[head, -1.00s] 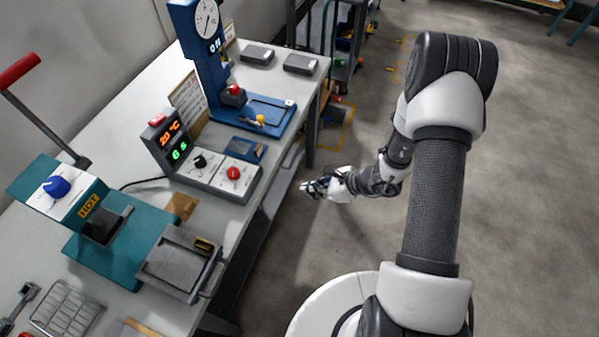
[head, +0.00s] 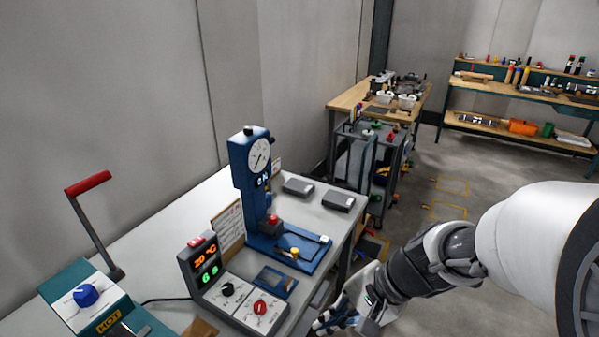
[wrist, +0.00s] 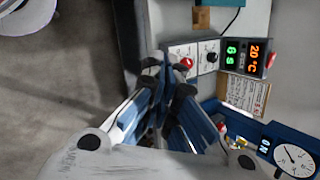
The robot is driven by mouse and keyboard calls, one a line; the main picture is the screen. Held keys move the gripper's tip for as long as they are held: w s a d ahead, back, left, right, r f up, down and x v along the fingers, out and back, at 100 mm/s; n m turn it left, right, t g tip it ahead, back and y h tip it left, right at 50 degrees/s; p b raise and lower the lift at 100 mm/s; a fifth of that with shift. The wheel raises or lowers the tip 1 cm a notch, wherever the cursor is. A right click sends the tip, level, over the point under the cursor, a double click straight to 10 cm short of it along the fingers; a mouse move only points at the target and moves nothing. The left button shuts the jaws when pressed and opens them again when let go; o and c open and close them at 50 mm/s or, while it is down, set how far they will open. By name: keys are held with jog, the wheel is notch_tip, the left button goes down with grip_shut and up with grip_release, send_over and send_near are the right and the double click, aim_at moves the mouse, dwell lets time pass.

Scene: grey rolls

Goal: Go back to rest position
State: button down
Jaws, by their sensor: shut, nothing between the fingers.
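My gripper (head: 337,316) hangs beside the right edge of the white workbench (head: 150,235), low in the head view. Its lower part is near the picture's bottom edge. In the wrist view, my gripper (wrist: 163,66) has its blue-lined fingers brought together at the tips, with nothing between them. My arm reaches in from the right in the head view.
On the bench are a blue press with a dial (head: 262,190), a control box (head: 235,290) reading 20 °C and 6 s, a teal HOT press (head: 85,300) and two grey blocks (head: 338,201). A trolley (head: 372,165) stands behind.

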jog(key=s+d+r+n+t+h, duration=0.3)
jog(key=s+d+r+n+h, duration=0.3)
jog(key=s, duration=0.6)
jog(key=shift+d+r+n+h, duration=0.3)
jog(key=shift+d+r+n, duration=1.05)
jog(key=shift+r, duration=0.6)
jog(key=shift+a, duration=0.15)
